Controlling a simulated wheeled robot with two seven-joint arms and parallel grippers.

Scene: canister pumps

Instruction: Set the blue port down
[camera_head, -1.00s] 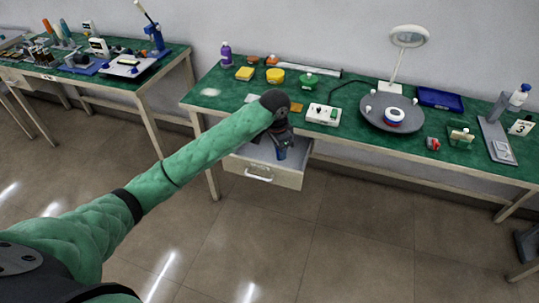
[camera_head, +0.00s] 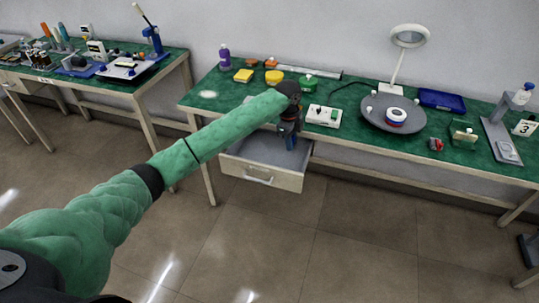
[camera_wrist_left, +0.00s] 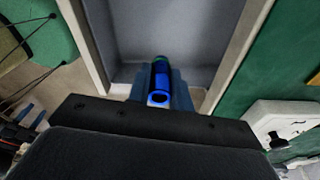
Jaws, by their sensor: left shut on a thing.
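The blue port (camera_wrist_left: 160,84) is a small blue cylinder with a greenish far end. In the wrist view it sits between the fingers of my left gripper (camera_wrist_left: 161,95), which is shut on it. In the head view my left gripper (camera_head: 289,127) is by the front edge of the green-topped bench (camera_head: 234,104), near the right side of the open drawer (camera_head: 262,179). The wrist view looks down into the grey drawer interior (camera_wrist_left: 190,45) behind the port. The port's exact height above the drawer floor is unclear. My right gripper is not in view.
A white box with controls (camera_head: 323,116) is on the bench just right of the gripper. The visible drawer floor looks bare.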

